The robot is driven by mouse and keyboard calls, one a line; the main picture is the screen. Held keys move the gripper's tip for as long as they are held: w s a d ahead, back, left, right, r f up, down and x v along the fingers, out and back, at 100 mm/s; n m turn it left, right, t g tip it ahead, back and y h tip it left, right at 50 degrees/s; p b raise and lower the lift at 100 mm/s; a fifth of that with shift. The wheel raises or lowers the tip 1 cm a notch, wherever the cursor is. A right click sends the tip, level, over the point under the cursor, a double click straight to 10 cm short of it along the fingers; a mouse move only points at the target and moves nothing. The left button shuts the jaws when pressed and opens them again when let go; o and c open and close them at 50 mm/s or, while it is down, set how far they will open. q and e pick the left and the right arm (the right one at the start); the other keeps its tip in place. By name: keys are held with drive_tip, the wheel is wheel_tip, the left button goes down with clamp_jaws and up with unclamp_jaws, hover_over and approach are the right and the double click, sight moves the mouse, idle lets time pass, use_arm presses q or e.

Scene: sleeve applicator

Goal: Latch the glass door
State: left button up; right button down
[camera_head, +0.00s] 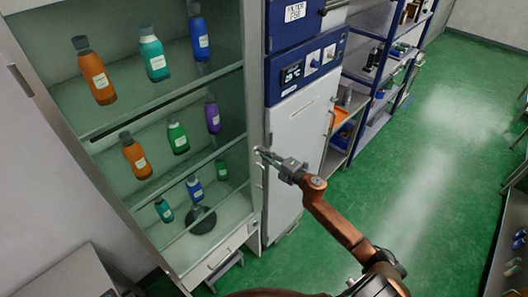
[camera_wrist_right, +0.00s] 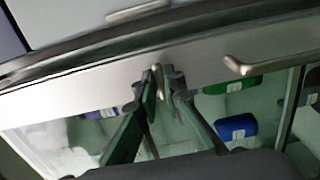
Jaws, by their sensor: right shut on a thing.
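The glass door (camera_head: 252,95) stands in front of the tall cabinet's shelves, its pale metal frame along the right side. It looks closed or nearly so. In the right wrist view, a small metal latch piece (camera_wrist_right: 158,73) stands out from the frame strip (camera_wrist_right: 105,92). My right gripper (camera_head: 262,152) is at the frame's right edge, around mid-height. The right wrist view shows its two fingers (camera_wrist_right: 161,82) closed around the latch piece. The fingers hide part of it. My left gripper is not in view.
An L-shaped metal handle (camera_wrist_right: 243,67) sits on the same frame strip. Bottles, such as an orange one (camera_head: 96,76), stand behind the glass. A white and blue appliance (camera_head: 297,140) stands close on the right. Green floor (camera_head: 430,150) is open farther right.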

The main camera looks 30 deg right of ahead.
idle(0.3)
drive_tip(key=c, duration=2)
unclamp_jaws()
drive_tip(key=shift+d, duration=0.1)
drive_tip(key=shift+c, duration=0.2)
drive_tip(key=v, duration=1.2)
drive_tip(key=shift+f, duration=0.1)
